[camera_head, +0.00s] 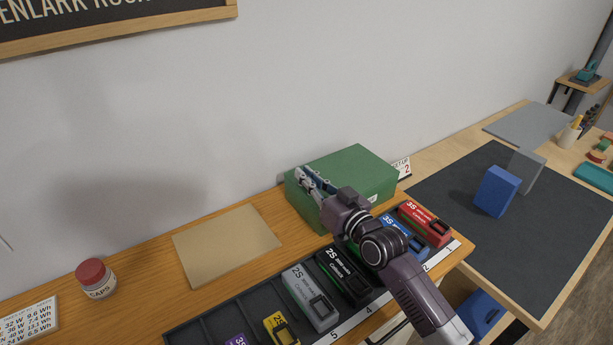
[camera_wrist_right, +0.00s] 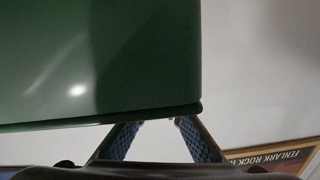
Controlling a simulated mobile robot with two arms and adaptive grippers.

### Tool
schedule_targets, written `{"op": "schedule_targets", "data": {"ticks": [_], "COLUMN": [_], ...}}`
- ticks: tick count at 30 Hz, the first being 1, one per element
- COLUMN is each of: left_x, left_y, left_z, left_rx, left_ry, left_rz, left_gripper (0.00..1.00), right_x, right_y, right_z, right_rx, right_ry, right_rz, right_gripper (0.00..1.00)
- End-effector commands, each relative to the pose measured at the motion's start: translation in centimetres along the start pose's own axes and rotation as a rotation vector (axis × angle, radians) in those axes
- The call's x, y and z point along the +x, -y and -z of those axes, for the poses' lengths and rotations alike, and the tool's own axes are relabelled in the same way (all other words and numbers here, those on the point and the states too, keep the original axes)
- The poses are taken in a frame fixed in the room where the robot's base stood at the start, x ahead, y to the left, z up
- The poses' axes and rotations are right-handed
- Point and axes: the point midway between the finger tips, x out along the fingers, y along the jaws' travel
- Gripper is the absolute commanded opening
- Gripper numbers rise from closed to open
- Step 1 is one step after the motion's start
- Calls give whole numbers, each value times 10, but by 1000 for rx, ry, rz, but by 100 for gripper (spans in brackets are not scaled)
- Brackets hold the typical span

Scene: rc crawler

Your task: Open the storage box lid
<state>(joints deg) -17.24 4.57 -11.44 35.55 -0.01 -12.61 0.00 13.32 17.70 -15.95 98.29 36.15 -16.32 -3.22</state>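The storage box is a closed green box (camera_head: 352,166) standing at the back of the wooden table, its flat lid down. My right gripper (camera_head: 306,175) is at the box's left front corner, with its fingers pointing towards the back wall. In the right wrist view the green box (camera_wrist_right: 110,60) fills the upper left, and the fingertips of my right gripper (camera_wrist_right: 159,122) lie at its lower edge. A gap shows between the fingertips and nothing is clearly held. Whether they touch the lid, I cannot tell. My left gripper is not in view.
A black tray (camera_head: 245,318) of battery packs lies in front of the box, under my right arm. A tan mat (camera_head: 226,244) and a red-capped jar (camera_head: 96,279) are to the left. A dark mat (camera_head: 540,235) with a blue block (camera_head: 496,191) is to the right.

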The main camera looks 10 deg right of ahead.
Motion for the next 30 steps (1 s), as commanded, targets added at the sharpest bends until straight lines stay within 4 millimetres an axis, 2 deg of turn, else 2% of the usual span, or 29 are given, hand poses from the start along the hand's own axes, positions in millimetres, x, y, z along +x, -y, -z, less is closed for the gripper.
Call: {"op": "schedule_targets", "data": {"ticks": [11, 17, 23, 30], "left_x": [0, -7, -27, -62], "left_y": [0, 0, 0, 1], "left_z": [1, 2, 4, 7], "left_rx": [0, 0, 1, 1], "left_ry": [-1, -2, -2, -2], "left_rz": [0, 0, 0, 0], "left_gripper": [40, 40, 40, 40], "right_x": [0, 0, 0, 0], "right_y": [2, 3, 3, -3], "right_z": [0, 8, 34, 83], "right_rx": [3, 28, 117, 312], "right_ry": [1, 1, -1, -2], "right_rz": [3, 3, 3, 4], "right_gripper": [0, 0, 0, 0]}}
